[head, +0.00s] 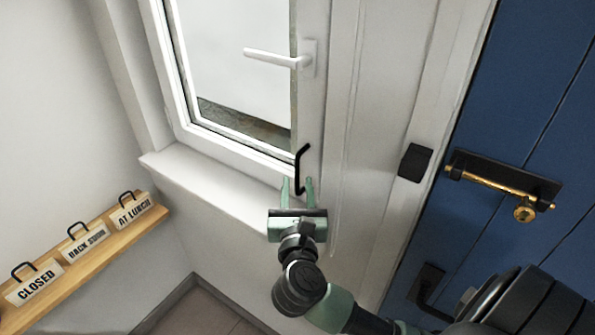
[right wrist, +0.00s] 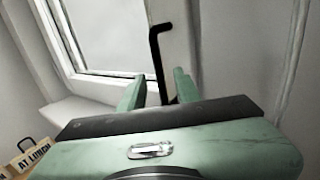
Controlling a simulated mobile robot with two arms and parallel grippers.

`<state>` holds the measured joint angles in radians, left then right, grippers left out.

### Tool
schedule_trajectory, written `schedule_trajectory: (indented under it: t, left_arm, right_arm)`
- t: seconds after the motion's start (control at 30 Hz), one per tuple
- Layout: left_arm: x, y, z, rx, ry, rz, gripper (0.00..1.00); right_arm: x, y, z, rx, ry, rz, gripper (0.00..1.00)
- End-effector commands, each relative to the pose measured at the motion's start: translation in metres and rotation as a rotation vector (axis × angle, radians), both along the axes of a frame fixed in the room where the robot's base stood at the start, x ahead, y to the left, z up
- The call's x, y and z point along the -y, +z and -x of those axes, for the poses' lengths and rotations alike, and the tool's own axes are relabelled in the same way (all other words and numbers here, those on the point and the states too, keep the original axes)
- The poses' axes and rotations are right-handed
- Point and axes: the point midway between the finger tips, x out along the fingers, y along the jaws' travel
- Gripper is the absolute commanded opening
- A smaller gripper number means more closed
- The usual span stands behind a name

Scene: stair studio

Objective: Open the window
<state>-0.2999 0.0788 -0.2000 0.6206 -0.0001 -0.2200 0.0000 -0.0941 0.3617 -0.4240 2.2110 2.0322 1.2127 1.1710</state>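The white-framed window (head: 312,110) is at the upper middle of the head view, and its sash looks closed in the frame. Its white lever handle (head: 272,57) lies nearly level, pointing left. A black bent rod (head: 299,168) shows at the lower right of the window frame; it also shows in the right wrist view (right wrist: 156,50). My right gripper (head: 297,184) is below the window handle, with its green fingers apart on either side of the rod's lower part. Whether it touches the rod is unclear. My left gripper is out of view.
A white sill (head: 215,185) runs under the window. A wooden ledge (head: 100,258) with several small signs is at the lower left. A blue door (head: 530,110) with a brass handle (head: 497,184) is at the right. A black box (head: 416,162) is on the frame between.

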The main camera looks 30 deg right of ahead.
Motion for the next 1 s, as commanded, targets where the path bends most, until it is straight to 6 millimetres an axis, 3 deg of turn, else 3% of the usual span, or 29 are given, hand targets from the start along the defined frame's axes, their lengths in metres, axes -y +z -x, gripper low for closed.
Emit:
schedule_trajectory:
  t: [0.23,0.57,0.6,0.7,1.0]
  left_arm:
    - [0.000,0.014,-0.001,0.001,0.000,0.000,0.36]
    - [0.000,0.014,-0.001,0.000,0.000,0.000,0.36]
    - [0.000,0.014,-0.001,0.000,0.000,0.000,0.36]
    - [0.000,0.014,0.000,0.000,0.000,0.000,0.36]
    - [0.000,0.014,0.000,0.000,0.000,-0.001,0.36]
  right_arm:
    - [0.018,0.002,-0.027,0.000,-0.001,0.005,0.33]
    - [0.022,0.000,-0.032,-0.001,-0.001,0.003,0.33]
    - [0.022,0.000,-0.032,-0.001,-0.001,0.003,0.30]
    - [0.022,0.000,-0.032,-0.001,-0.001,0.003,0.02]
    - [0.022,0.000,-0.031,-0.001,-0.001,0.003,0.00]
